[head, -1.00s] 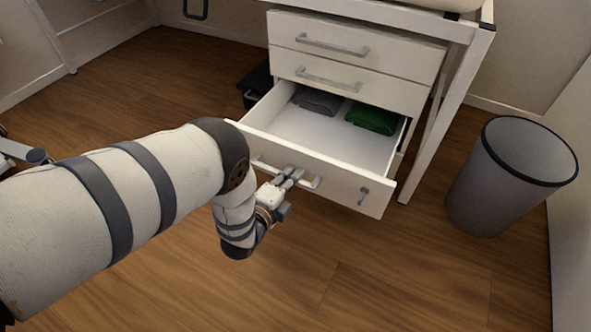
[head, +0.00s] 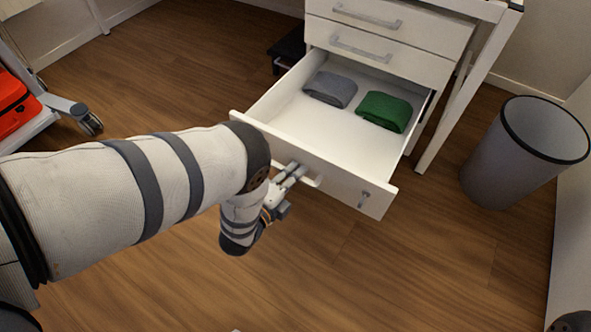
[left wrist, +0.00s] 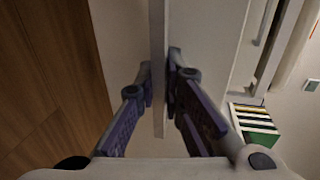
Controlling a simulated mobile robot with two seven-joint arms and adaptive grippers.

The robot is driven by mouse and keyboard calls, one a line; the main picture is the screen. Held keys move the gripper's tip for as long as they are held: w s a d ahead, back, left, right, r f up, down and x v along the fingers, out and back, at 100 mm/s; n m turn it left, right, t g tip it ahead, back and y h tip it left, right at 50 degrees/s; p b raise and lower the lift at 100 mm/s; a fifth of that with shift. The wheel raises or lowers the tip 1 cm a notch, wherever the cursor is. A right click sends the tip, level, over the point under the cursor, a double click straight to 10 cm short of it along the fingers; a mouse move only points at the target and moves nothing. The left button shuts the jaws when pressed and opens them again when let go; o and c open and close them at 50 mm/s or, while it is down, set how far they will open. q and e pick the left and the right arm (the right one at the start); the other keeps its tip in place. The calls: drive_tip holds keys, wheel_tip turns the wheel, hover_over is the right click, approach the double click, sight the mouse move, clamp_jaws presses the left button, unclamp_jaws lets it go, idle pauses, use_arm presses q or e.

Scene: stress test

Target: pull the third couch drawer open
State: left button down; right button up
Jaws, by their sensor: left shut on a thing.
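The third couch drawer (head: 270,113) is pulled well out from the white cabinet in the head view. A grey folded cloth (head: 331,89) and a green folded cloth (head: 384,112) lie inside it. My left gripper (head: 299,170) is at the drawer front, shut on its bar handle (head: 313,181). In the left wrist view, the two fingers (left wrist: 160,85) close on either side of the pale handle bar (left wrist: 158,40). The arm hides the left part of the drawer front. My right gripper is not in view.
Two shut drawers (head: 393,45) sit above the open one. A grey waste bin (head: 515,160) stands on the right. A trolley with red boxes (head: 15,100) is at the left. The wooden floor (head: 400,265) in front is clear.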

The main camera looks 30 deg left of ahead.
use_arm(q)
drive_tip(key=c, duration=2)
unclamp_jaws()
drive_tip(key=v, duration=1.2)
